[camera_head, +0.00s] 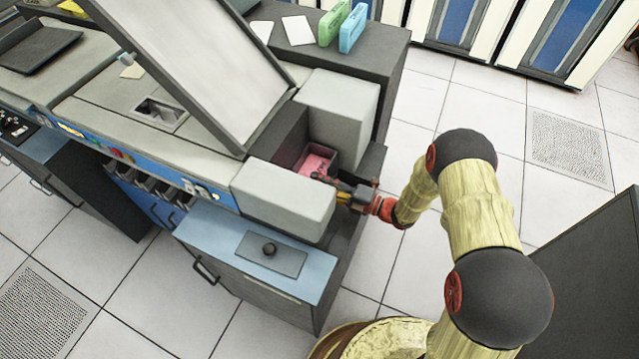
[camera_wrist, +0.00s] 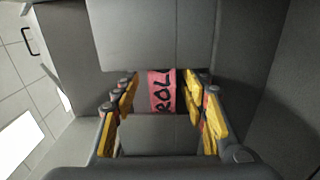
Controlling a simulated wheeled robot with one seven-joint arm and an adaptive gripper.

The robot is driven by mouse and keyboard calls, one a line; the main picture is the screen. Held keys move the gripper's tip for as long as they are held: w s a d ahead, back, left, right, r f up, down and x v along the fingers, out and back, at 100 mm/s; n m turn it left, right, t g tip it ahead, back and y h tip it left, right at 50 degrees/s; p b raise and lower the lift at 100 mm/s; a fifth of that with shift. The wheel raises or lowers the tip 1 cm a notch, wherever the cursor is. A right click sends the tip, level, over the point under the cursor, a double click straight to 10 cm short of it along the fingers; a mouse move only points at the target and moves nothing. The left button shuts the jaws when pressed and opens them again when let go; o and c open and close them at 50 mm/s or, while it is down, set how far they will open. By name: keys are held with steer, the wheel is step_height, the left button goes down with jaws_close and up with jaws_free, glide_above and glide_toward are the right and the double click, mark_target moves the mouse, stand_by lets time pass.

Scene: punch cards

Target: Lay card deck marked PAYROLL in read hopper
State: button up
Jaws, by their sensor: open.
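A pink card deck (camera_head: 316,162) lies in a recess between two light grey blocks of the machine, which looks like the read hopper (camera_head: 288,140). In the wrist view the pink deck (camera_wrist: 162,91) shows black letters ending in "ROL"; the rest of the word is hidden. My gripper (camera_head: 335,182) reaches into the recess from the right in the head view. In the wrist view my gripper (camera_wrist: 160,98) is open, its yellow-padded fingers standing to either side of the deck. I cannot tell whether a finger touches the deck.
Light grey blocks stand before (camera_head: 283,200) and behind (camera_head: 340,105) the recess, close to my gripper. A large raised panel (camera_head: 205,60) leans left of it. Green (camera_head: 333,22) and blue (camera_head: 353,27) decks stand on the back cabinet.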

steer(key=shift+d, duration=0.15)
steer(key=v, duration=1.1)
steer(key=shift+s+d, duration=0.2)
steer(key=shift+d, duration=0.15)
steer(key=shift+f, duration=0.1)
